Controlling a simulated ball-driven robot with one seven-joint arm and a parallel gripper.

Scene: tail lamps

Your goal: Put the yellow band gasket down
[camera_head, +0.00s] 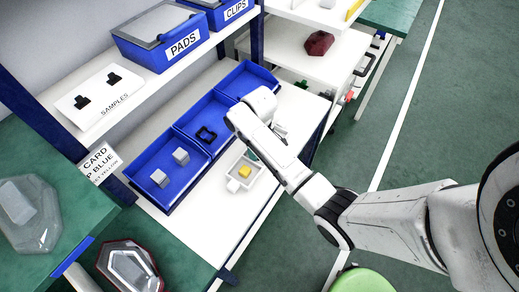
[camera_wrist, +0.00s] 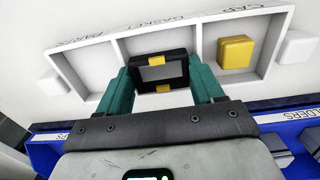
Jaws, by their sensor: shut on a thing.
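My gripper (camera_wrist: 162,80) has teal fingers and is shut on the yellow band gasket, a black rectangular frame (camera_wrist: 142,74) with yellow bands on two sides. The gasket is at the middle compartment of a white tray (camera_wrist: 105,68), whose rim there reads GASKET. I cannot tell whether it touches the tray floor. A yellow block (camera_wrist: 235,52) sits in the neighbouring compartment, marked CAP. In the head view the tray (camera_head: 233,185) lies on the white bench with the yellow block (camera_head: 245,171) in it. My arm hides most of the gripper (camera_head: 252,155) and the held gasket there.
Blue bins (camera_head: 168,203) line the bench behind the tray. One holds grey blocks (camera_head: 158,177), another a black gasket (camera_head: 206,134). Bare bench (camera_head: 205,222) lies left of the tray. Shelf boxes marked PADS (camera_head: 165,50) and CLIPS stand above.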

